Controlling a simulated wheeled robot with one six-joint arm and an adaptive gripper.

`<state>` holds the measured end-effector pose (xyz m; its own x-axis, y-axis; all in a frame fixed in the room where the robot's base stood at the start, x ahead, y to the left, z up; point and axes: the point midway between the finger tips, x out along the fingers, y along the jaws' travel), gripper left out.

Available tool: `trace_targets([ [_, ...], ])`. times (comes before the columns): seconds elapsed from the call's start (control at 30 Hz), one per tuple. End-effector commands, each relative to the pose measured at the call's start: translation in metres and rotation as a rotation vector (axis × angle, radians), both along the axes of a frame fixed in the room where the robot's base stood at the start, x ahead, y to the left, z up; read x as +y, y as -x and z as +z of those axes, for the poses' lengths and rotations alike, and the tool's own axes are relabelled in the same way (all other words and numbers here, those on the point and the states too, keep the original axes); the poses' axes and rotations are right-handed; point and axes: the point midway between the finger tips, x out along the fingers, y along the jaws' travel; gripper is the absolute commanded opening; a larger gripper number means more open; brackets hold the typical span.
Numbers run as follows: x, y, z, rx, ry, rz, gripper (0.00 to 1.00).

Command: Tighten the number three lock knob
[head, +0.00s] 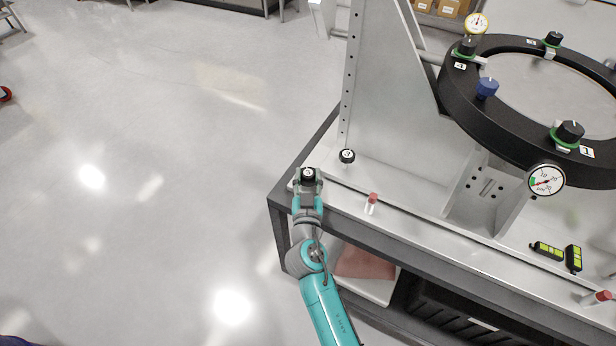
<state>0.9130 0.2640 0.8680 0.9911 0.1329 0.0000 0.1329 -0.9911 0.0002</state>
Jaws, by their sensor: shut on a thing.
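My gripper (307,186) is at the left end of the fixture base (420,213). It is shut on a black knob (307,174) with a white mark on top. I cannot read a number for this knob. A similar black knob (347,156) stands just behind and to the right, clear of my fingers. The black ring (510,138) of the fixture carries a near black knob (571,131) with a green collar, a far-left one (467,46) and a far one (553,38). A blue knob (487,88) also sits on the ring.
A dial gauge (546,180) hangs on the ring's near side, another (476,23) stands at its far left. A red-capped bottle (371,203) stands right of my gripper. Yellow-and-black levels (548,251) lie on the base. The floor left of the bench is open.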

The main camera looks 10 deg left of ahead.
Motion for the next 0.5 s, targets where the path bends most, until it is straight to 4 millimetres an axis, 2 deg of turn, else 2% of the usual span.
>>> trace_targets([
  [0.27, 0.0018, 0.0001, 0.0002, 0.0, 0.001, -0.043, 0.05],
  [0.5, 0.0054, 0.0003, 0.0006, -0.001, 0.001, -0.173, 0.05],
])
